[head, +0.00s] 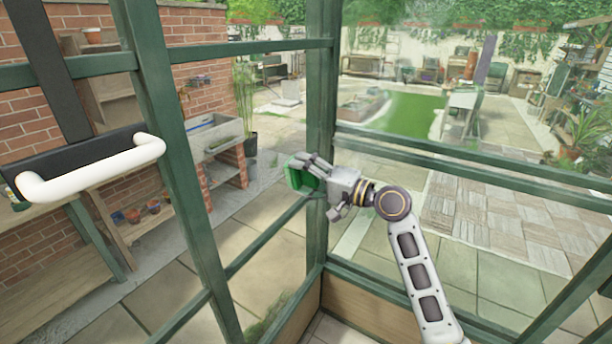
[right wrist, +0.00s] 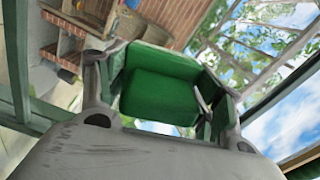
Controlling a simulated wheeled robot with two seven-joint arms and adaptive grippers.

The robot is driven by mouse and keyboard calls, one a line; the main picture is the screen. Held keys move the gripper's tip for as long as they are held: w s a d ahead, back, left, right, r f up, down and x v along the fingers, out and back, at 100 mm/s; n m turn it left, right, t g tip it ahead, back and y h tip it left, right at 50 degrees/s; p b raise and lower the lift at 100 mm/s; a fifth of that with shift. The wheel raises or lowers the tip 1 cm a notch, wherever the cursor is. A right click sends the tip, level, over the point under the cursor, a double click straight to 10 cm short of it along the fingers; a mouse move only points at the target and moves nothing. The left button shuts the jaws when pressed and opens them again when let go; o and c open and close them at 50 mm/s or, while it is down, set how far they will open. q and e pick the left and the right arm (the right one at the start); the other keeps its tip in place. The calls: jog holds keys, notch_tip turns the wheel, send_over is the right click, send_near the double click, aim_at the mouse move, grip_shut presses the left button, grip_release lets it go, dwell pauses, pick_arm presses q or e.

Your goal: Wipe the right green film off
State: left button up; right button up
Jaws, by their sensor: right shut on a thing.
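My right gripper (head: 322,178) is shut on a green block (head: 303,174), like a sponge or pad. It holds the block close to the green corner post, in the middle of the head view; whether it touches the post or glass I cannot tell. The block also shows between the fingers in the right wrist view (right wrist: 160,85). A green patch with soft edges (head: 413,115) shows through or on the right pane, right of and above the gripper. I cannot tell whether it is film on the glass or ground beyond. My left gripper is out of view.
A white handle (head: 95,172) projects at the left. Beyond the glass are brick walls, a stone sink (head: 215,137) and paving.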

aim_at(285, 152)
jog(key=shift+x, duration=2.5)
jog(key=shift+x, duration=1.05)
jog(key=shift+w+d, duration=1.2)
jog(key=shift+w, duration=0.25)
jog(key=shift+w, duration=0.1)
jog(key=shift+w+d+b, duration=0.35)
jog(key=shift+w+d, duration=0.15)
jog(key=shift+w, duration=0.25)
jog(key=shift+w+d+b, duration=0.3)
jog(key=shift+w+d, duration=0.2)
jog(key=shift+w, duration=0.2)
jog(key=shift+r, duration=0.2)
